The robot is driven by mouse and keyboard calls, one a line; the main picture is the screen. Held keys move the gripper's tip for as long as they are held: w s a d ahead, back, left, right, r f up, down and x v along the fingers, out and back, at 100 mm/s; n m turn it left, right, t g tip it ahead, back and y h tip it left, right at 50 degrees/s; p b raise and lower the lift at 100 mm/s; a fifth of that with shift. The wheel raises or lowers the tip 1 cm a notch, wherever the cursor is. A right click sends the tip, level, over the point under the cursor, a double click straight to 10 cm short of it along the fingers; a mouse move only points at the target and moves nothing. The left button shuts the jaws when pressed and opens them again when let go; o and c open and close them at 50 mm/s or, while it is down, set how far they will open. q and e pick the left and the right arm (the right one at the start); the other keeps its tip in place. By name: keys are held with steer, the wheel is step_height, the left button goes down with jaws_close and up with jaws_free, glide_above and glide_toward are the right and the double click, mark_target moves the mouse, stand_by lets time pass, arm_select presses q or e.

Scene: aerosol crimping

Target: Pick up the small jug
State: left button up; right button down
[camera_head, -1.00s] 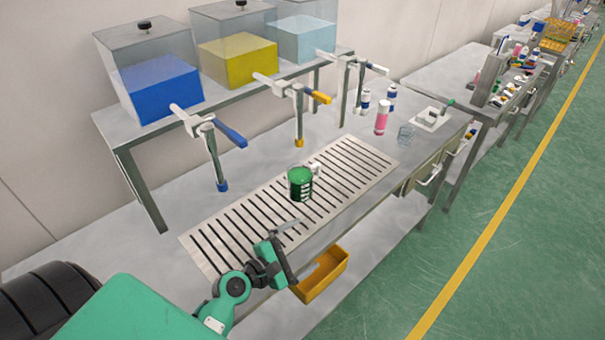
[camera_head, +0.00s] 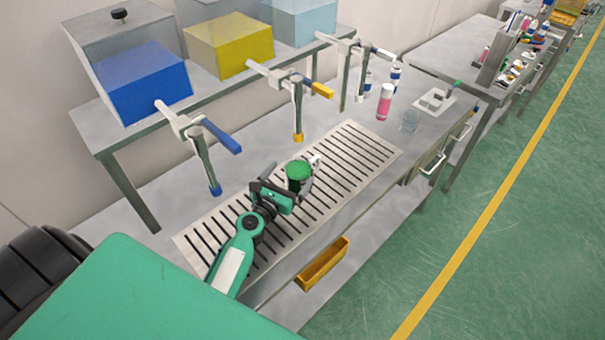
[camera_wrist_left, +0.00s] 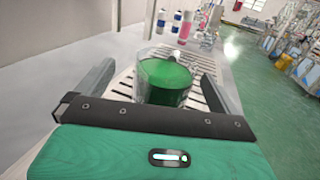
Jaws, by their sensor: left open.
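The small jug (camera_head: 299,176) holds green liquid and stands upright on the slotted drain grate (camera_head: 352,160). Its pale handle is at its far right side in the head view. My left gripper (camera_head: 283,184) is open beside the jug, close to its near left side. In the left wrist view the jug (camera_wrist_left: 165,78) lies between the two spread fingers of the left gripper (camera_wrist_left: 158,85), with a gap to each finger. The lower part of the jug is hidden behind the gripper's dark bar. My right gripper is not in view.
Three taps, the nearest with a blue handle (camera_head: 221,136), hang from tanks on a shelf (camera_head: 136,135) behind the grate. A pink-white can (camera_head: 385,102) and a clear beaker (camera_head: 409,122) stand beyond the grate. A yellow bin (camera_head: 322,264) is below the front edge.

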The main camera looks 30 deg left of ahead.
mark_target(305, 160)
arm_select(q)
steer(key=shift+w, duration=0.2)
steer(key=shift+w+d, duration=0.15)
steer(key=w, duration=0.4)
steer(key=shift+w+d+f, duration=0.1)
steer(key=shift+w+d, duration=0.1)
steer(key=shift+d, duration=0.1)
steer(key=shift+w, duration=0.2)
steer(key=c, duration=1.4)
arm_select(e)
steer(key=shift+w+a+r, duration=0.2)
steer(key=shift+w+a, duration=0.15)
